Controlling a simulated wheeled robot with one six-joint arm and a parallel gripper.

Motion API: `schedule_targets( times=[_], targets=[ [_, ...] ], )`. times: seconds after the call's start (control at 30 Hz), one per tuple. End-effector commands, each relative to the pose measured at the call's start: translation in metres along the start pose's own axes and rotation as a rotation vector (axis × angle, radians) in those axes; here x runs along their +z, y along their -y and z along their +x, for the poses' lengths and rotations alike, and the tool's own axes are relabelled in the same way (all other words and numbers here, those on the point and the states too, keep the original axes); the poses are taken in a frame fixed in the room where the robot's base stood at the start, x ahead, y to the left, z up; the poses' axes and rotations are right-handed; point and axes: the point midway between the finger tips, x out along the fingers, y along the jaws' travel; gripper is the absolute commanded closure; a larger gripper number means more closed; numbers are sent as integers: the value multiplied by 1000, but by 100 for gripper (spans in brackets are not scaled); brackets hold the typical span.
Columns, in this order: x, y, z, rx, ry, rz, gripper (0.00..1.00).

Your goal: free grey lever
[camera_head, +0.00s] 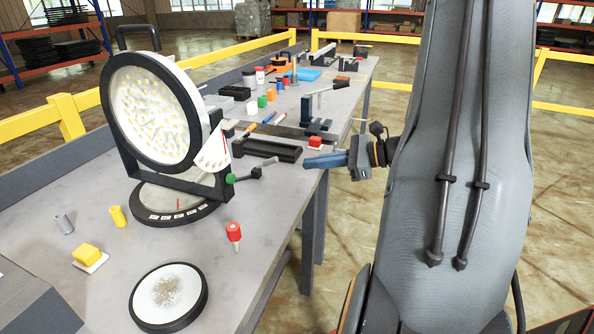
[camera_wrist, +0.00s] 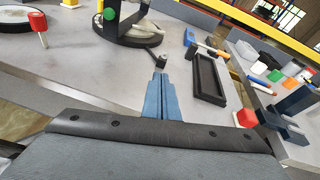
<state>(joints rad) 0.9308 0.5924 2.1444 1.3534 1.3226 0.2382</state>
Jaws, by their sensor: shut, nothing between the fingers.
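The lamp (camera_head: 152,115) is a large round white disc in a black ring on a tilting bracket at the left of the head view. My gripper (camera_head: 308,162) has blue fingers, shut and empty, to the right of the lever near the table edge. It points at the lever in the wrist view (camera_wrist: 160,78), apparently without touching it.
A black tray (camera_head: 268,150) lies beside the lever. A red-topped pin (camera_head: 233,232), a round black-rimmed disc (camera_head: 168,297) and a yellow block (camera_head: 87,254) are nearer. A clamp (camera_head: 318,125) and a red button (camera_head: 315,142) stand behind my gripper.

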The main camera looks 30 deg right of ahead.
Motion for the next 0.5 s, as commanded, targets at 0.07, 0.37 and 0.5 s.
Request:
schedule_targets(
  times=[0.07,0.37,0.5],
  targets=[
    [-2,4,-2,-20,2,12,100],
    [-4,7,36,-29,-2,15,100],
    [-4,7,60,-27,-1,15,100]
  ],
)
